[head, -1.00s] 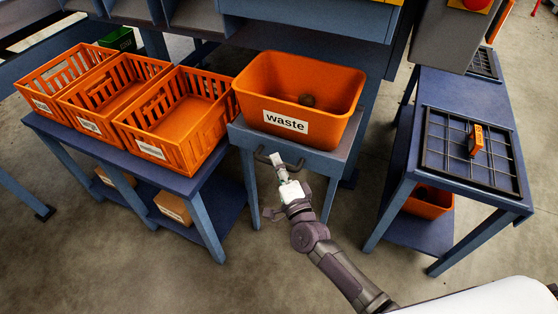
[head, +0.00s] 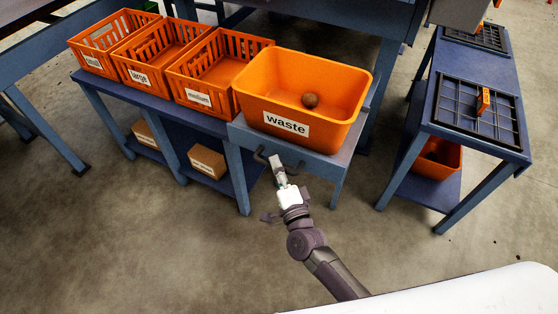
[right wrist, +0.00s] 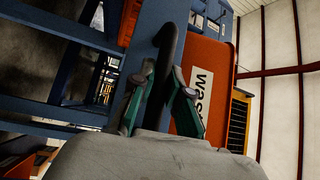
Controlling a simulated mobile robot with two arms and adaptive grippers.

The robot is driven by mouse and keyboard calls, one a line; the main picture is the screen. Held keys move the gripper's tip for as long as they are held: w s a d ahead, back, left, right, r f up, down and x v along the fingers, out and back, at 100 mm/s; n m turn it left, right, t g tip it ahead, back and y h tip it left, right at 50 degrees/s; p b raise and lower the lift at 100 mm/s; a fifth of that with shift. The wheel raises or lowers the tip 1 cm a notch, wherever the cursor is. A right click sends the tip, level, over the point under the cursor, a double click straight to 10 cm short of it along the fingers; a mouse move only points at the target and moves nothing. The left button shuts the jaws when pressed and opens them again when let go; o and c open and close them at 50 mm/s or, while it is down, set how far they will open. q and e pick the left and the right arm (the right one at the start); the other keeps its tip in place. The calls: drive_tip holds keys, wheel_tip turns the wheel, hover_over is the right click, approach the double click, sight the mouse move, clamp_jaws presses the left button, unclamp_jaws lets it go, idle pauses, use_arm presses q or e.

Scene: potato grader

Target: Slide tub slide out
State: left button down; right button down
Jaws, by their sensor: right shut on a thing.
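The orange waste tub (head: 350,130) stands upright on a blue-grey slide (head: 325,163) at the right end of the crate row, in the head view. A dark bar handle (head: 262,154) sits on the slide's front. My right gripper (head: 279,168) is at this handle and shut on it. In the right wrist view, the fingers (right wrist: 158,98) stand on either side of the dark handle (right wrist: 166,45), with the waste tub (right wrist: 212,70) behind. My left gripper is not in view.
Orange crates labelled small (head: 88,45), large (head: 128,65) and medium (head: 190,85) stand left on a blue table (head: 105,88). Cardboard boxes (head: 207,160) are below. A blue stand (head: 500,150) with dark grids is right. Floor in front is clear.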

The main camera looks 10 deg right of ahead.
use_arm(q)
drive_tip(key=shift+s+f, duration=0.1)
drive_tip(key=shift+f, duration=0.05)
use_arm(e)
drive_tip(key=shift+s+a+f, duration=0.25)
drive_tip(key=shift+s+a, duration=0.25)
drive_tip(key=shift+s, duration=0.1)
drive_tip(key=c, duration=1.2)
unclamp_jaws()
drive_tip(key=shift+r, duration=0.1)
drive_tip(key=shift+o, duration=0.3)
drive_tip(key=shift+r, duration=0.1)
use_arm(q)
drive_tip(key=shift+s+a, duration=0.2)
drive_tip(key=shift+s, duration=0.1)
use_arm(e)
drive_tip(key=v, duration=1.2)
drive_tip(key=shift+d, duration=0.1)
